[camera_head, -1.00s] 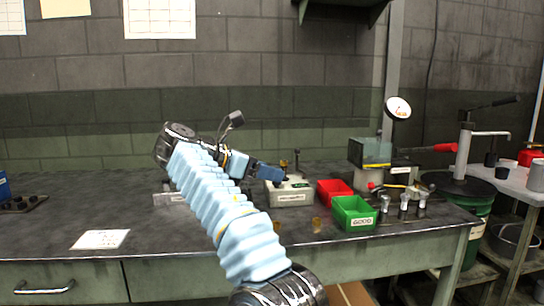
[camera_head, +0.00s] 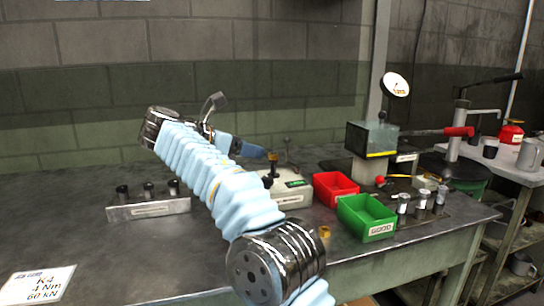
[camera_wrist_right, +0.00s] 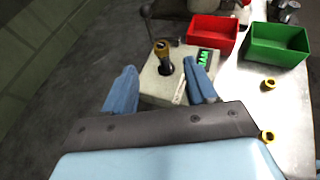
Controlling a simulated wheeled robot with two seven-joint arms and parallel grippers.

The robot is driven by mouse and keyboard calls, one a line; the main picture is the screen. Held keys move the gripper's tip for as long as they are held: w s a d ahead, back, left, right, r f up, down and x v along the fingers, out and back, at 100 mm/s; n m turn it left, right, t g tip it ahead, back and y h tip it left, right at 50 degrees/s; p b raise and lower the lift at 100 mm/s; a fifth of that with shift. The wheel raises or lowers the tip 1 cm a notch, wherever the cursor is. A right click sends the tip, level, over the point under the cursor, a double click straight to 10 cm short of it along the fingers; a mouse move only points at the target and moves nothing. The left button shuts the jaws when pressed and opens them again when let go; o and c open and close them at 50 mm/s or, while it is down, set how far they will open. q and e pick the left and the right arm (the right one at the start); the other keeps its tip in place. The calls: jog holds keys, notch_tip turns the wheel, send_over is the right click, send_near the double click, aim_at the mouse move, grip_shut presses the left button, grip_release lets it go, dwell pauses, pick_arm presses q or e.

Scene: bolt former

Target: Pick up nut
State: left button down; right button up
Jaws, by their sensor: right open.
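A brass-coloured nut (camera_wrist_right: 162,46) sits on top of a dark upright post on a pale tester box (camera_wrist_right: 160,86). In the head view the nut (camera_head: 272,157) and box (camera_head: 291,193) are just right of my right gripper (camera_head: 256,151). In the wrist view the blue fingers of my right gripper (camera_wrist_right: 160,68) are apart, with the post between and beyond them and nothing held. Two more brass nuts lie on the table, one (camera_wrist_right: 268,84) right of the box and one (camera_wrist_right: 266,136) nearer. My left gripper is not in view.
A red bin (camera_head: 335,188) and a green bin (camera_head: 366,217) stand right of the box. Behind them is a press with a gauge (camera_head: 396,85). A rack with dark cups (camera_head: 148,208) and a printed card (camera_head: 37,285) lie left.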

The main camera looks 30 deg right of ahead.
aim_at(272, 153)
jog(key=x, duration=0.7)
jog(key=shift+c, duration=0.5)
jog(key=shift+r, duration=0.1)
grip_shut()
